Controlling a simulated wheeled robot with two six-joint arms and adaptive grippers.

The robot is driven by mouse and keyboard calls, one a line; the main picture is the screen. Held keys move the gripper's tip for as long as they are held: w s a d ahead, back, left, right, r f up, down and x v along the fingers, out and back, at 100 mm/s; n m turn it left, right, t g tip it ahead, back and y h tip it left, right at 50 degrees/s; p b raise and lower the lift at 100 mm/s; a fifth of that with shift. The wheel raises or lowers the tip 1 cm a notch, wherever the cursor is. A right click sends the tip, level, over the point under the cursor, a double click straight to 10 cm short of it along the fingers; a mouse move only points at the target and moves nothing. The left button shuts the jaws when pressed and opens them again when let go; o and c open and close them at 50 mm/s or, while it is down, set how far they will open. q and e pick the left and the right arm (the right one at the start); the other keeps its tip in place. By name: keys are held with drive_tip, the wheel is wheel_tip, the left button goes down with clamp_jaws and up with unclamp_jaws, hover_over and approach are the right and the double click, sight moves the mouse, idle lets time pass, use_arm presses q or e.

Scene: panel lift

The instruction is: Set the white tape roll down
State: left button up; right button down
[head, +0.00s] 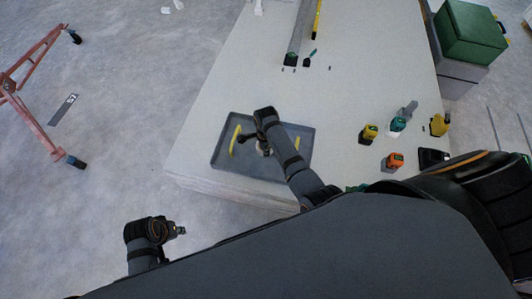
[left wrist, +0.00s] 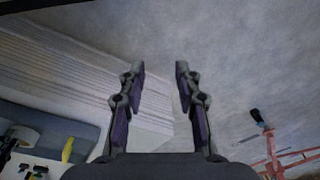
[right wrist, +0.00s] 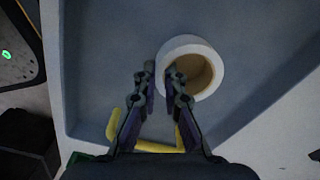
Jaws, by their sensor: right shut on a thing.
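The white tape roll (right wrist: 190,44) shows in the right wrist view, its opening facing the camera. My right gripper (right wrist: 160,76) is shut on the roll's wall, one finger inside the ring and one outside. In the head view the right gripper (head: 262,146) is over the grey tray (head: 222,157), and the roll is mostly hidden beneath it. I cannot tell whether the roll touches the tray floor. My left gripper (head: 180,230) is off the table at the lower left; the left wrist view shows it open and empty (left wrist: 158,70).
Several tools, including an orange one (head: 394,160), stand to the right. A green case (head: 468,33) is at the upper right, a red stand (head: 35,115) on the floor at left.

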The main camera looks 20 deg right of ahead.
use_arm(q)
drive_tip(key=shift+d+r, duration=0.15)
drive_tip(key=shift+r, duration=0.65)
use_arm(e)
drive_tip(key=shift+f, duration=0.2)
drive_tip(key=c, duration=1.4)
unclamp_jaws()
drive_tip(key=shift+f, duration=0.15)
drive_tip(key=shift+c, duration=0.2)
use_arm(q)
drive_tip(key=shift+r, duration=0.1)
